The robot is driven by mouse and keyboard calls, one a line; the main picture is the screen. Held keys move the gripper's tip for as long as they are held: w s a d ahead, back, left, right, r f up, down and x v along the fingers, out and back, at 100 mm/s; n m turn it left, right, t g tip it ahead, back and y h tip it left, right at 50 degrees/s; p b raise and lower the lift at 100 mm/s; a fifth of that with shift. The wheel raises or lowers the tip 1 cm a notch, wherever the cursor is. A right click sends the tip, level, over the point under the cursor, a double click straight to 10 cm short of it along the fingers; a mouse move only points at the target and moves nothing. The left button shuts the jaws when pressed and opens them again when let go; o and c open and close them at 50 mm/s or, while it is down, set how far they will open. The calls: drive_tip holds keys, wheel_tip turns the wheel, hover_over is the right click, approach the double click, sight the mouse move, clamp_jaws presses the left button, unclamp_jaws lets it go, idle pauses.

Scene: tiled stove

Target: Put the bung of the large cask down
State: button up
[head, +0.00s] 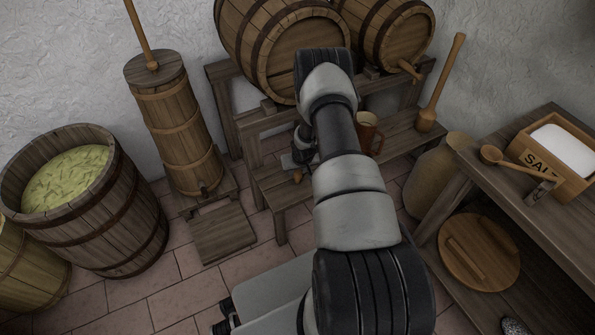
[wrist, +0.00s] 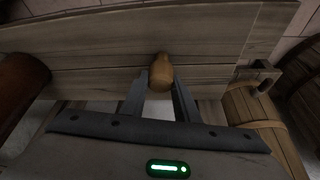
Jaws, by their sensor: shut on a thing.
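The bung (wrist: 160,72) is a small rounded light-brown wooden piece, held between the fingertips of my gripper (wrist: 160,88). The gripper is shut on it, above the plank surface of the low bench (wrist: 85,60). In the head view the bung (head: 297,177) shows just below my gripper (head: 297,165), over the left part of the bench (head: 275,190). I cannot tell whether it touches the planks. The large cask (head: 268,45) lies on its side on the stand behind, partly hidden by my arm.
A reddish-brown mug (head: 367,135) stands on the bench right of my gripper, and a wooden mallet-like tool (head: 440,90) farther right. A smaller cask (head: 395,35) lies beside the large one. A tall churn (head: 178,125) stands left. Bare planks surround the bung.

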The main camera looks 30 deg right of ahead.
drive_tip(key=o, duration=1.2)
drive_tip(key=shift+f, duration=0.1)
